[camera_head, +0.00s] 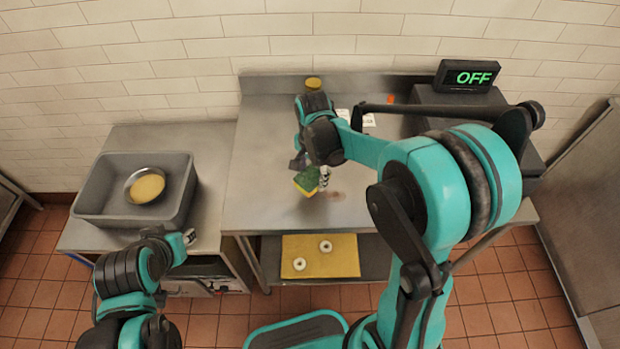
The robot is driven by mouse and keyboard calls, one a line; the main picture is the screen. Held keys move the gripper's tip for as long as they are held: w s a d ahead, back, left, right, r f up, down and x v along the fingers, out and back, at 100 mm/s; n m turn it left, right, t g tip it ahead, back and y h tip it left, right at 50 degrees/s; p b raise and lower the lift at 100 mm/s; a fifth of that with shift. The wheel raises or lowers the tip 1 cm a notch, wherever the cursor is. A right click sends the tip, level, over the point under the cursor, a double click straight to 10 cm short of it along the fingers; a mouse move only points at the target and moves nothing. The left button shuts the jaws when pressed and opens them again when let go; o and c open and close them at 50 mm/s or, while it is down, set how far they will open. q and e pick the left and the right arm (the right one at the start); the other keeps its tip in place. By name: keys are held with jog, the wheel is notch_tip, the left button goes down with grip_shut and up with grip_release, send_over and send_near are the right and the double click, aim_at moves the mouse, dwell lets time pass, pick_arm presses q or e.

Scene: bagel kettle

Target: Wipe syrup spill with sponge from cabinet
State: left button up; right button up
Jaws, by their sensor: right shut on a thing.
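The green and yellow sponge (305,183) is held in my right gripper (312,172) over the steel table (262,185). That gripper is shut on it. The sponge is tilted; a dark shadow lies below it, and I cannot tell if it touches the table. A faint brownish spill (338,195) shows on the tabletop just right of the sponge. My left gripper (188,238) is by the front edge of the left counter, small and partly hidden by its own arm, so its jaws are unclear.
A grey bin (90,205) with a metal bowl (133,183) stands on the left counter. A yellow tray (345,262) with two white rings is on the lower shelf.

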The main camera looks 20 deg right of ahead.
jog(key=shift+r+p, duration=0.65)
jog(key=shift+r, duration=0.55)
